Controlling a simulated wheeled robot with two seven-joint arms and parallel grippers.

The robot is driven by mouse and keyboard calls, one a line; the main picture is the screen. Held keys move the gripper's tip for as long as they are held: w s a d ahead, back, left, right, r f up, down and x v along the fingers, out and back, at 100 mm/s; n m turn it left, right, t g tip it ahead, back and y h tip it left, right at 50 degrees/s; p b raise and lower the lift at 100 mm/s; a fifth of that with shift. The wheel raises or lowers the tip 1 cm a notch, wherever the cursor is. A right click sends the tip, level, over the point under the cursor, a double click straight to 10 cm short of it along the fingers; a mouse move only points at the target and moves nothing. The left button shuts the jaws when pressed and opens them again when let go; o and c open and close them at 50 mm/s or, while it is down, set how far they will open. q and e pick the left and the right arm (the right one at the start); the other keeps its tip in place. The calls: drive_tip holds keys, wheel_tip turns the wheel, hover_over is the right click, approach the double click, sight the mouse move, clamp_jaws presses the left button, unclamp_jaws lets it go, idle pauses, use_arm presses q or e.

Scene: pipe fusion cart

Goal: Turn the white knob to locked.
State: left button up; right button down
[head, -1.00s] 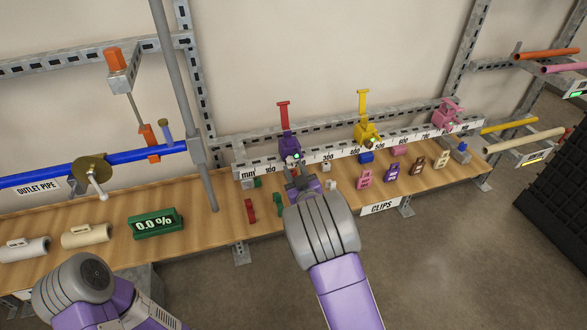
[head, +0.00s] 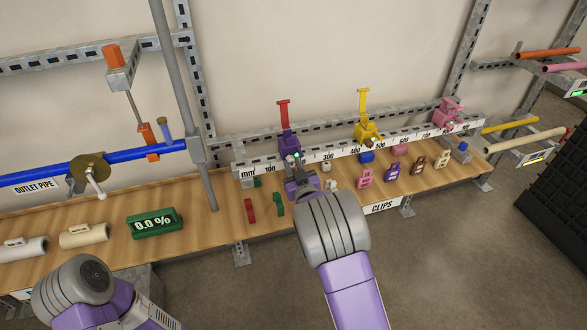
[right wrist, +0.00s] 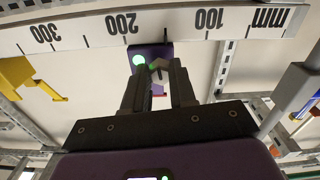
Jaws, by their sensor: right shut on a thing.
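The white knob (right wrist: 159,69) shows in the right wrist view on the front of a purple clamp (right wrist: 148,52). A green light glows beside it. In the head view the purple clamp (head: 289,143) with its red upright handle sits on the measuring rail. My right gripper (head: 294,172) reaches up to its front. In the right wrist view my right gripper (right wrist: 165,75) has its two fingers on either side of the knob, shut on it. The fingers partly hide the knob, and its lock marking cannot be read. My left arm shows at bottom left, its gripper out of view.
The measuring rail (head: 340,151) also carries a yellow clamp (head: 367,132) and a pink one (head: 446,113). Below it, the wooden bench (head: 225,215) holds several small coloured clips. A grey post (head: 177,80) stands left of the purple clamp.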

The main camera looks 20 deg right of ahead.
drive_tip(key=shift+m, duration=0.3)
drive_tip(key=c, duration=1.2)
unclamp_jaws()
drive_tip(key=s, duration=0.7)
drive_tip(key=shift+s+p, duration=0.35)
drive_tip(key=shift+d, duration=0.1)
